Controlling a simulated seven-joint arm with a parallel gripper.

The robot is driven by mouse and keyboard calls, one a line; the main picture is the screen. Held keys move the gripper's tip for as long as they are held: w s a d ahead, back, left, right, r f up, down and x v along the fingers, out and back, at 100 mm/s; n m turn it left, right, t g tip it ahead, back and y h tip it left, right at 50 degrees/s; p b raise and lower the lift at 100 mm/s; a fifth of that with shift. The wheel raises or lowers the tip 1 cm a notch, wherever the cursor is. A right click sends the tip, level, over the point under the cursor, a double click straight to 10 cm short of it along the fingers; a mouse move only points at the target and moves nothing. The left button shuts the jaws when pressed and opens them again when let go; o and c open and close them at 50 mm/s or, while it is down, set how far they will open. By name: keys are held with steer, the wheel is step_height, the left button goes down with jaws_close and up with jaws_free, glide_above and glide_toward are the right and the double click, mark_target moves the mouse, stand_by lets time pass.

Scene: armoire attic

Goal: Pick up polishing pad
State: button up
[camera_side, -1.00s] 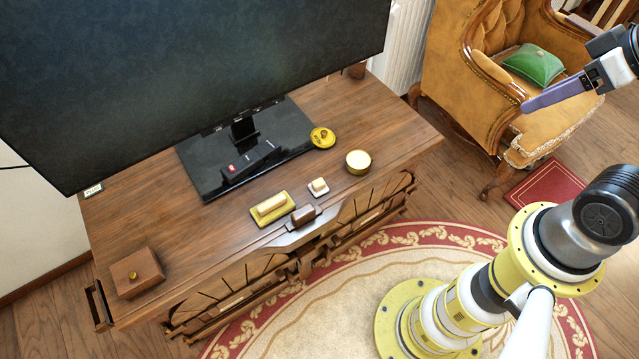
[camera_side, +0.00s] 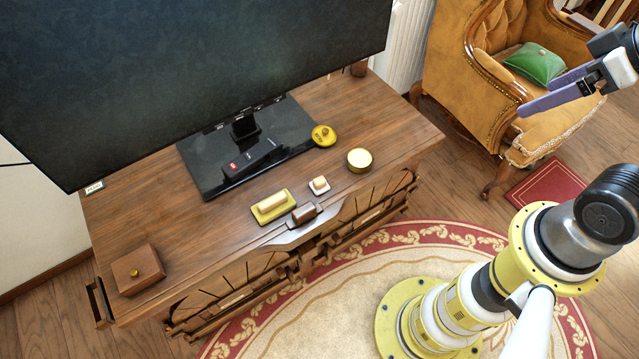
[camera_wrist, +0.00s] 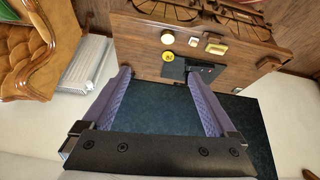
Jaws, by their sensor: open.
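Several small items lie along the front of the wooden cabinet top; I cannot tell for certain which is the polishing pad. They include a cream block on a yellow base (camera_side: 272,205), a small pale block on a white base (camera_side: 319,185) and a dark brown block (camera_side: 305,214) at the front edge. The yellow-based block (camera_wrist: 217,49) and small pale block (camera_wrist: 194,41) also show in the wrist view. My gripper (camera_side: 537,97) is open and empty, high at the right, well away from them. Its two purple fingers (camera_wrist: 158,75) are spread in the wrist view.
A large television (camera_side: 200,70) stands behind the items, with a dark remote on its black base (camera_side: 295,125). A round yellow tin (camera_side: 359,160) and yellow lid (camera_side: 323,136) lie to their right. A wooden box (camera_side: 138,270) sits left. An armchair (camera_side: 450,75) stands right.

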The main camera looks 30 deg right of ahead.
steer(key=w+a+r+n, duration=0.1)
steer(key=w+r+n, duration=0.25)
steer(key=w, duration=0.35)
steer(key=w+a+r+n, duration=0.1)
steer(key=w+r+n, duration=0.25)
steer(key=w, duration=0.35)
steer(key=w+a+f+n, duration=0.3)
steer(key=w+f+n, duration=0.1)
steer(key=w, duration=0.7)
steer(key=n+g, duration=0.5)
steer(key=g, duration=0.1)
glide_above(320, 180)
step_height(320, 180, down, 36)
steer(key=f, duration=0.6)
steer(key=shift+w+d+f, duration=0.15)
steer(key=shift+w+f, duration=0.1)
steer(key=shift+s+f, duration=0.15)
steer(key=shift+f, duration=1.45)
steer(key=shift+s+f, duration=0.1)
steer(key=shift+f, duration=1.45)
steer(key=c, duration=1.4)
steer(key=shift+c, duration=0.2)
steer(key=shift+r, duration=0.15)
